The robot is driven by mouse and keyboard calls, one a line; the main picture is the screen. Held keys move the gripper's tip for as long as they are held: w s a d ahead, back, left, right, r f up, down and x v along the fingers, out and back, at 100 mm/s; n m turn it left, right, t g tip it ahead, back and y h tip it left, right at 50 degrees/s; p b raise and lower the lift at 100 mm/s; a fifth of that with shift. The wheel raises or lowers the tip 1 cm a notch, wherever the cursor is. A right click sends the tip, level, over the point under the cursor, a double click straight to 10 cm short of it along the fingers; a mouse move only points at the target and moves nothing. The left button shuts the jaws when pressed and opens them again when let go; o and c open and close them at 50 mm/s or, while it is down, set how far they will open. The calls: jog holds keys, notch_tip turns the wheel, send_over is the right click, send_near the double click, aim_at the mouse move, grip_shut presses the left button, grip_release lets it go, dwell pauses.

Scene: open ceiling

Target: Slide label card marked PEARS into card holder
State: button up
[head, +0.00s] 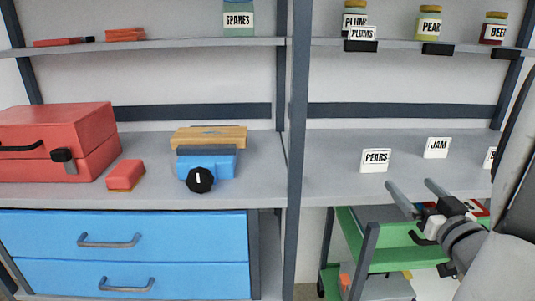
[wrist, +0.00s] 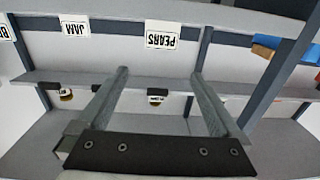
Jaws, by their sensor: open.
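The white PEARS card (head: 376,160) stands upright on the grey counter. In the wrist view the PEARS card (wrist: 162,35) is upside down, beyond and between my fingertips. My gripper (head: 410,183) is open and empty, in front of the counter and apart from the card; its two fingers also show in the wrist view (wrist: 159,73). A black card holder (head: 437,49) with no card sits on the upper shelf edge below the yellow pear jar (head: 429,22).
A JAM card (head: 437,148) and a partly hidden card (head: 490,157) stand right of PEARS. A PLUMS card (head: 362,33) sits in the left holder (head: 360,46). A dark upright post (head: 298,110) divides the shelving. A green cart (head: 395,262) is below the counter.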

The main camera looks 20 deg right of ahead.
jog(key=p, duration=0.5)
send_near(378, 152)
jog(key=x, duration=0.4)
jog(key=shift+f, duration=0.15)
jog(key=b+x, duration=0.1)
jog(key=x, duration=0.5)
jog(key=shift+w, duration=0.25)
jog(key=c, duration=1)
jog(key=shift+o, duration=0.2)
